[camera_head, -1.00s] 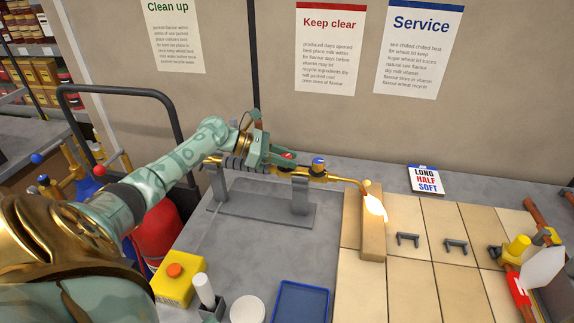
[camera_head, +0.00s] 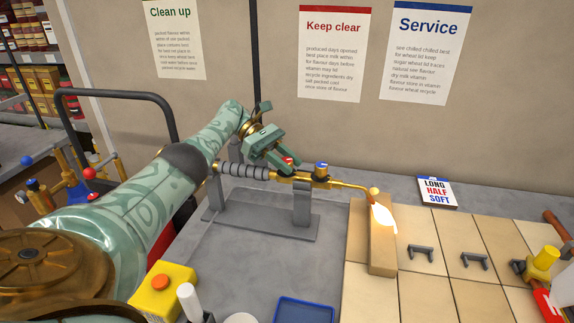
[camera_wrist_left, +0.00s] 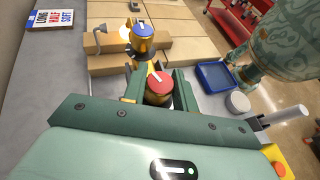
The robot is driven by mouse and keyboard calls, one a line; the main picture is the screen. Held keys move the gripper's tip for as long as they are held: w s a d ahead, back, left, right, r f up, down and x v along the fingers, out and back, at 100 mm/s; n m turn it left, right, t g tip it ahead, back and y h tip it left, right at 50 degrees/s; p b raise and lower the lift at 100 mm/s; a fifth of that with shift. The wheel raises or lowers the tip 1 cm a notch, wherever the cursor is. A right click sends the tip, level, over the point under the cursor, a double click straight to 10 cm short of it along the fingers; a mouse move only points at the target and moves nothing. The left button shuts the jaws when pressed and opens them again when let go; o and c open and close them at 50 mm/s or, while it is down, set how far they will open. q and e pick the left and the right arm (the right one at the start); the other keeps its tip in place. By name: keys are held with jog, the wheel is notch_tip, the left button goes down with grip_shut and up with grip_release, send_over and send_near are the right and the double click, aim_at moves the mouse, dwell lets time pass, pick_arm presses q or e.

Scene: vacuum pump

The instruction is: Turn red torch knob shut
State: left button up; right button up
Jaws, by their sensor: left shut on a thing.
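The brass torch (camera_head: 308,178) lies on a grey stand (camera_head: 262,222), with a flame (camera_head: 383,218) at its tip against a block. The red knob (camera_head: 287,161) is on the torch near its grey ribbed handle; in the left wrist view the red knob (camera_wrist_left: 159,84) has a white pointer line. The blue knob (camera_head: 321,167) is further toward the tip and also shows in the left wrist view (camera_wrist_left: 143,28). My left gripper (camera_head: 284,166) is shut on the red knob, one finger on each side. My right gripper is not in the head view.
Pale tiles (camera_head: 430,225) and a wooden block (camera_head: 381,258) are near the flame. A blue tray (camera_head: 304,311), a yellow box (camera_head: 161,289) and a white stick (camera_head: 189,301) are at the front. The bench between stand and tray is clear.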

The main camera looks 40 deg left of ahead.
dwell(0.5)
pick_arm(q)
jog(key=o, duration=1)
jog(key=shift+d, duration=0.1)
